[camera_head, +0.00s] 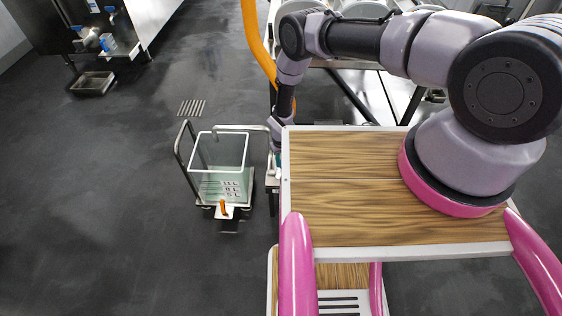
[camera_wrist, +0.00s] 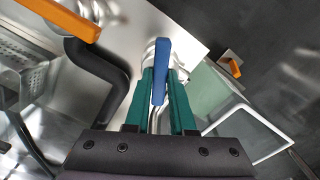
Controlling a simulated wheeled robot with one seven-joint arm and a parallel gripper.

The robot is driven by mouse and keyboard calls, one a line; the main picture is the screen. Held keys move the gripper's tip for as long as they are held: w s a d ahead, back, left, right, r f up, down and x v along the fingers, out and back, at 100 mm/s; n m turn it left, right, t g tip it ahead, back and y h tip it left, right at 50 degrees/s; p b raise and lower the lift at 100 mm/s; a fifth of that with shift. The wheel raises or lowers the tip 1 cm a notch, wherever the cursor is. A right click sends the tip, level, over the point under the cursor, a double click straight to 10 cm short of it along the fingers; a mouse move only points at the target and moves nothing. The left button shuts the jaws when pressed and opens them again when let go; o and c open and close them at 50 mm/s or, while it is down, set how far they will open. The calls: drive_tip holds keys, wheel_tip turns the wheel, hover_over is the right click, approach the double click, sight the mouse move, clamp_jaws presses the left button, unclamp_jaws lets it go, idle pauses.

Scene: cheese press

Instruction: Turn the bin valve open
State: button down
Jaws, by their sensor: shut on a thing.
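In the wrist view my gripper (camera_wrist: 161,76) has its teal fingers on either side of a blue lever handle (camera_wrist: 162,55), closed on it. The handle belongs to a metal valve fitting at the edge of a steel surface (camera_wrist: 150,22). A clear, pale green bin (camera_head: 221,160) stands on a wheeled trolley in the head view, left of my arm. An orange lever (camera_head: 223,207) sits low on its near side. The bin (camera_wrist: 248,122) and orange lever (camera_wrist: 235,67) also show in the wrist view. In the head view my gripper is mostly hidden behind my wooden deck.
A black bent pipe (camera_wrist: 112,85) and an orange bar (camera_wrist: 58,17) lie left of the handle in the wrist view. The trolley's metal handle (camera_head: 184,140) rises beside the bin. The floor (camera_head: 120,220) left of the trolley is clear.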

drive_tip(key=n, duration=1.2)
idle(0.6)
drive_tip(key=c, duration=0.8)
unclamp_jaws()
drive_tip(key=shift+o, duration=0.2)
wheel_tip(320, 180, up, 11)
drive_tip(key=shift+f, duration=0.1)
